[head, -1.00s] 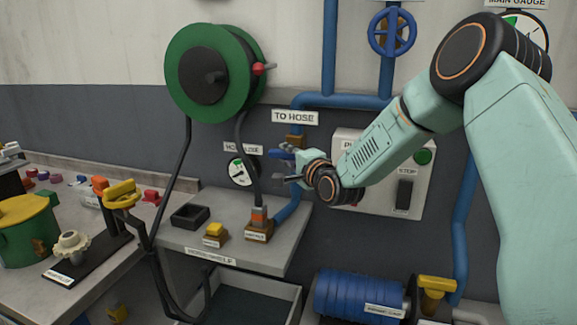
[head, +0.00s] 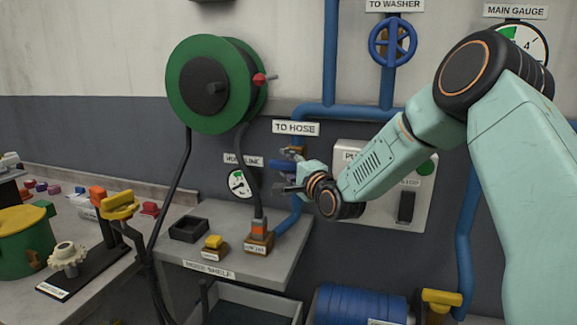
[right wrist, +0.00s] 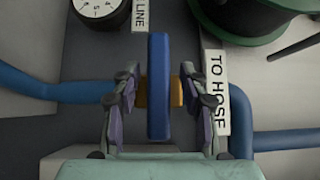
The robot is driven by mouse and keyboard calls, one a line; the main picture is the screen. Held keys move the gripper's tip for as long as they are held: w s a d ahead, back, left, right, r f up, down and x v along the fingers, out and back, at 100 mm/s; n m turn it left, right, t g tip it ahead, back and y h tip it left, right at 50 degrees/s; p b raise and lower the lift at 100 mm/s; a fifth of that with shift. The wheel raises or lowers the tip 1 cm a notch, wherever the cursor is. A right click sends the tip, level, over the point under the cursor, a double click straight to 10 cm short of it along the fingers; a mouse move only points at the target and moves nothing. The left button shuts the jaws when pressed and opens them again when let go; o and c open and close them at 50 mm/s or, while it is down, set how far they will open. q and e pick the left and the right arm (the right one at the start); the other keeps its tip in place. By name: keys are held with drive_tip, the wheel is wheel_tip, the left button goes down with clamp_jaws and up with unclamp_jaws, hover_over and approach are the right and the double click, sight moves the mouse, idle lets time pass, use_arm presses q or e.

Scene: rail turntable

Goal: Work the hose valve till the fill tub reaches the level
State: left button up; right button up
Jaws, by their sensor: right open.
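A valve with a blue handle (right wrist: 158,85) and an orange-brown body (right wrist: 176,92) sits on the blue pipe under the TO HOSE sign (head: 296,128). My right gripper (right wrist: 159,78) is open, with one finger on each side of the blue handle and a gap on both sides. In the head view my right gripper (head: 284,176) is at this valve and partly hides it. A grey tub (head: 250,300) stands below the hose shelf (head: 265,235). It is cut off by the lower edge, and I cannot make out its level. My left gripper is not in view.
A green hose reel (head: 212,85) with black hose hangs on the wall. The hose line gauge (head: 238,183) is left of my gripper. A pump panel (head: 408,205) is close behind my right forearm.

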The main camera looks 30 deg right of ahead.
drive_tip(key=shift+s, duration=0.15)
drive_tip(key=s+a, duration=0.1)
drive_tip(key=s, duration=1)
drive_tip(key=shift+s, duration=0.35)
drive_tip(key=shift+s, duration=0.1)
idle(0.5)
